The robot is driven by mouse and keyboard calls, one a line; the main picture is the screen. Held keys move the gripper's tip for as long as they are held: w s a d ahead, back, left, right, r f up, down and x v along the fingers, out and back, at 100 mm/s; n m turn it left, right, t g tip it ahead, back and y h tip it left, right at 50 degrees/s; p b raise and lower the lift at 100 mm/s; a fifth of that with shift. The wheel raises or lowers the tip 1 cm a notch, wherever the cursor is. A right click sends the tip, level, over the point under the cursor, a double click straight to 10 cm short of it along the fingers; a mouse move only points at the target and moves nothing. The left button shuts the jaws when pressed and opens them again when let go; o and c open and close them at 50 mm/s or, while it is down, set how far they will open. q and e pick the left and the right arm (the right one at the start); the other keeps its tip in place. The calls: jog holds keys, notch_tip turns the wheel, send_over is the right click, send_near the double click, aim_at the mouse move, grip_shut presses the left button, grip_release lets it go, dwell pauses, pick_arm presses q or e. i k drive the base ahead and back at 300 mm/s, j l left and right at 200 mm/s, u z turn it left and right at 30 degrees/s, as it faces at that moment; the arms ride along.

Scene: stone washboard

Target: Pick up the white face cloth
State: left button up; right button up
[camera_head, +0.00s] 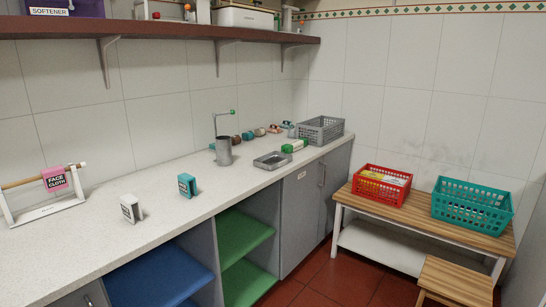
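A small white item with a dark label (130,209) stands upright on the speckled counter at the left, near its front edge. It looks like the white face cloth, but its label is too small to read. A pink cloth (56,179) marked "FACE CLOTH" hangs over the wooden bar of a white rack (47,213) to its left. A similar teal item (187,185) stands on the counter to the right of the white one. Neither of my grippers is in view.
A grey metal cup (224,151), a metal tray (272,162) and a grey basket (320,130) stand farther along the counter. A shelf (150,29) runs above. A red basket (382,185) and a teal basket (472,207) sit on a bench at right. Counter around the white item is clear.

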aim_at(131, 209)
jog(key=u, duration=0.4)
jog(key=i+j+u, duration=0.15)
jog(key=u, duration=0.25)
jog(key=i+j+u, duration=0.15)
jog(key=u, duration=0.25)
jog(key=i+u, duration=0.2)
jog(key=u, duration=0.15)
